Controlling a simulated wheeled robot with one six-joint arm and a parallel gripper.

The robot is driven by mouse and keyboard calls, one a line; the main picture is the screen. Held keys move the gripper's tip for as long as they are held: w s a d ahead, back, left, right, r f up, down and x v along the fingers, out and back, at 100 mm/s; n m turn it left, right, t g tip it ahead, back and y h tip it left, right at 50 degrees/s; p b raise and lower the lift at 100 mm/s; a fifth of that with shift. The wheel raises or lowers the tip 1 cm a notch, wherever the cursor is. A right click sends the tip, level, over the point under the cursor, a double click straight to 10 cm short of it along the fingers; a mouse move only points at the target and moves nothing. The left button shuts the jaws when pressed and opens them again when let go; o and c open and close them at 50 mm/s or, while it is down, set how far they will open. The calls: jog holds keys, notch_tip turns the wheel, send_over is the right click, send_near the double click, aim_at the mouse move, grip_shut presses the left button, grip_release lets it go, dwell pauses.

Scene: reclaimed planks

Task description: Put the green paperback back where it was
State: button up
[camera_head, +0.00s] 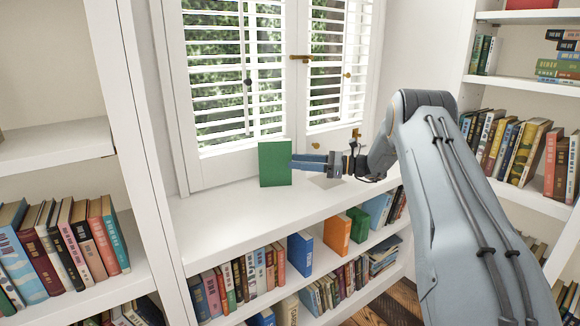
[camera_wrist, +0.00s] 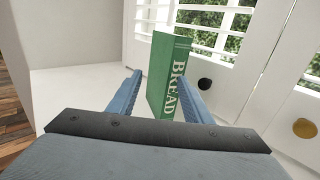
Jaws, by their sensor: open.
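The green paperback (camera_head: 275,163) stands upright on the white window ledge (camera_head: 225,207), in front of the shuttered window. In the wrist view the same book (camera_wrist: 168,62) shows its spine with the word BREAD. My gripper (camera_head: 292,162) is open, low over the ledge, with its blue fingers pointing at the book's right edge in the head view. In the wrist view the book stands between the two fingertips (camera_wrist: 160,76), nearer the right finger, which covers part of it. I cannot tell whether either finger touches it.
Below the ledge, a shelf holds a blue book (camera_head: 300,254), an orange book (camera_head: 337,232) and another green book (camera_head: 358,226), with rows of books around. Bookcases stand left and right. The shutters (camera_head: 235,70) are close behind the book. The ledge is otherwise mostly clear.

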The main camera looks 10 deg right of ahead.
aim_at(281, 160)
jog(key=x, duration=0.3)
jog(key=shift+w+a, duration=0.1)
jog(key=shift+a, duration=0.05)
grip_shut()
jog(key=c, duration=1.1)
grip_release()
jog(key=o, duration=1.1)
